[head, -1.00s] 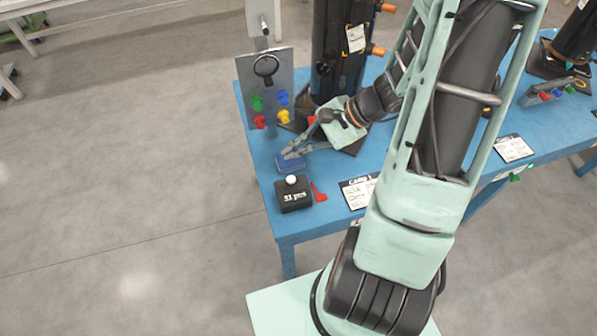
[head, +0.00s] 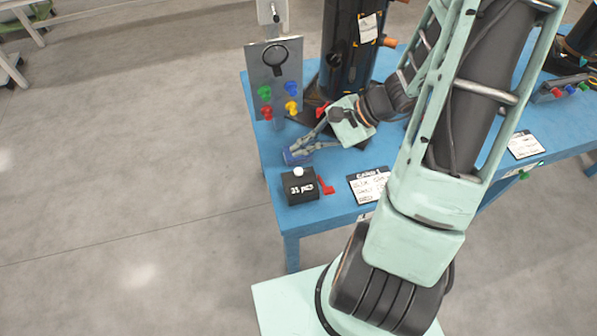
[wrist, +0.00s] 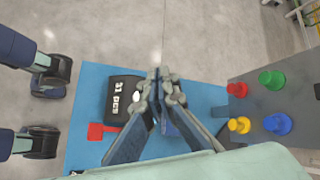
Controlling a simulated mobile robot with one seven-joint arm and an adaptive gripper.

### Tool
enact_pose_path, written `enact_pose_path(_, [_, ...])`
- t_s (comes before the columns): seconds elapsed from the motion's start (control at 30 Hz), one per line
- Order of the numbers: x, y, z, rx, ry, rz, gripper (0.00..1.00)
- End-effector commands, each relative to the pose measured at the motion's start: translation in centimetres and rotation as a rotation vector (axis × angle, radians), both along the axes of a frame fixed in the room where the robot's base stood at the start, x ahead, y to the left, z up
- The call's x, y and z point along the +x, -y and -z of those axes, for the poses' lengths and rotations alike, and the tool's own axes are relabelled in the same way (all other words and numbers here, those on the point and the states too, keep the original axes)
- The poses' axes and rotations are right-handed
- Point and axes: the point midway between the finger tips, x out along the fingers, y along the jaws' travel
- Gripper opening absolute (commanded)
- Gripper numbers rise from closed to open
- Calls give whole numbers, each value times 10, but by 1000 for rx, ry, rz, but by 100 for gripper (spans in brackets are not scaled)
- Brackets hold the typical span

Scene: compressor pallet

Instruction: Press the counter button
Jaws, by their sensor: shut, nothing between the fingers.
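The counter is a black box (head: 301,188) with a "pcs" label and a white round button (head: 298,171) on top, near the table's front left corner. My gripper (head: 288,157) is shut and empty, just behind the button in the head view and apart from it. In the wrist view the closed fingertips (wrist: 157,78) lie beside the counter box (wrist: 120,92). The white button (wrist: 136,97) shows at their left edge, partly hidden by a finger. My height above the button is hard to tell.
A blue block (head: 300,158) lies under my fingers. A red piece (head: 326,185) lies beside the counter. A grey panel (head: 263,78) with coloured knobs stands behind, near a black cylinder (head: 345,60). A white card (head: 368,186) lies to the right on the blue table (head: 340,214).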

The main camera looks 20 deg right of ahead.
Motion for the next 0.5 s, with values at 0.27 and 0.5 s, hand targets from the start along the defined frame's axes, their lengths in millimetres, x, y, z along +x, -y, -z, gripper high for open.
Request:
enact_pose_path(0.27, [0,0,47,-1,0,1,0])
enact_pose_path(0.5, [0,0,65,-1,1,2,0])
